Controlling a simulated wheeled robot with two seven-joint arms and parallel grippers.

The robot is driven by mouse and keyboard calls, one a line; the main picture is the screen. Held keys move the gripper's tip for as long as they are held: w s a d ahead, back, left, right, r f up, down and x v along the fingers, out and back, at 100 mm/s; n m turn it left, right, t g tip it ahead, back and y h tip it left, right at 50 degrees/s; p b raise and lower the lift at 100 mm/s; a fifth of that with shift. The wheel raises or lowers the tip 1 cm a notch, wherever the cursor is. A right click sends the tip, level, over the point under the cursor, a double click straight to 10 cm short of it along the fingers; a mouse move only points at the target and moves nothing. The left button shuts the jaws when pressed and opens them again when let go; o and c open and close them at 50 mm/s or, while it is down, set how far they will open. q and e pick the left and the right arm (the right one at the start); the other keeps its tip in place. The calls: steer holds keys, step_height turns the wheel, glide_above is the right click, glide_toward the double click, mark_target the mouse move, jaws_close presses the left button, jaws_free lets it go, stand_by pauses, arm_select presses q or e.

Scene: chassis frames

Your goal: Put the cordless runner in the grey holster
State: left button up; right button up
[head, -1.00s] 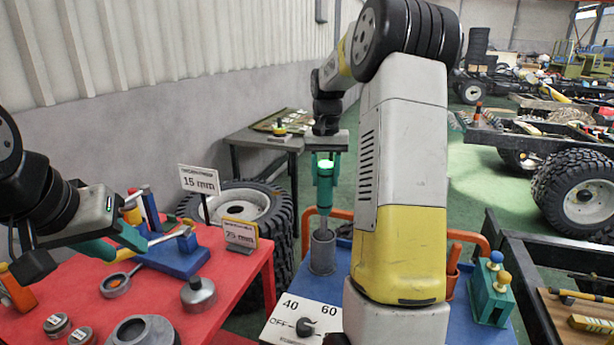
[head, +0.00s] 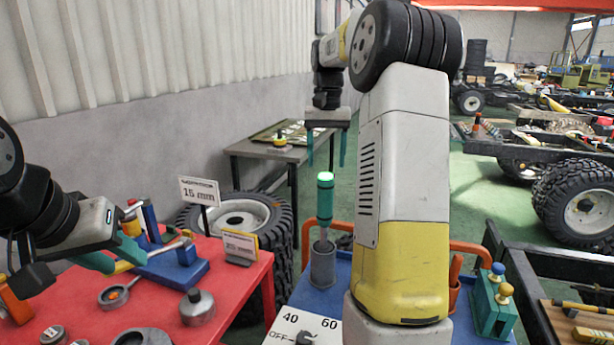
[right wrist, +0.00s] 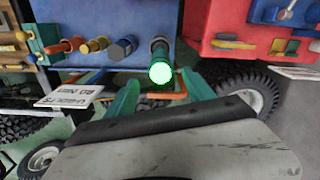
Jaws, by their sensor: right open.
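The cordless runner (head: 325,200), a teal-green tool with a glowing green top, stands nearly upright with its lower end inside the grey holster (head: 322,264) on the blue surface. Its lit top also shows in the right wrist view (right wrist: 160,73). My right gripper (head: 327,162) is open and empty, above the runner and pointing down, its fingertips a little above the lit top. In the right wrist view, its fingers lie either side of the lit top without touching it. My left gripper (head: 113,258) is over the red table; its fingers are partly unclear there.
The red table (head: 240,300) holds a blue stand (head: 180,268), a 15 mm sign (head: 199,191), another sign (head: 239,246), and grey round parts. A dial panel (head: 300,328) is in front of the holster. A teal block (head: 492,305) stands right; orange rails edge the blue surface.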

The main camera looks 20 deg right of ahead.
step_height(320, 180, up, 3)
steer(key=s+a+n+t+y, duration=0.1)
steer(key=s+a+n+t, duration=0.1)
steer(key=s+a, duration=0.5)
steer(key=s+a+n+t, duration=0.2)
steer(key=s+a, duration=0.2)
steer(key=s, duration=0.7)
steer(key=s+a+f+n+t+y, duration=0.1)
steer(key=s+a+f+t, duration=0.1)
steer(key=s+f, duration=0.3)
steer(key=s+a, duration=0.1)
steer(key=s, duration=0.2)
steer(key=shift+s+a+f, duration=0.15)
steer(key=shift+a+f, duration=0.05)
steer(key=shift+f, duration=0.05)
steer(key=shift+c, duration=0.5)
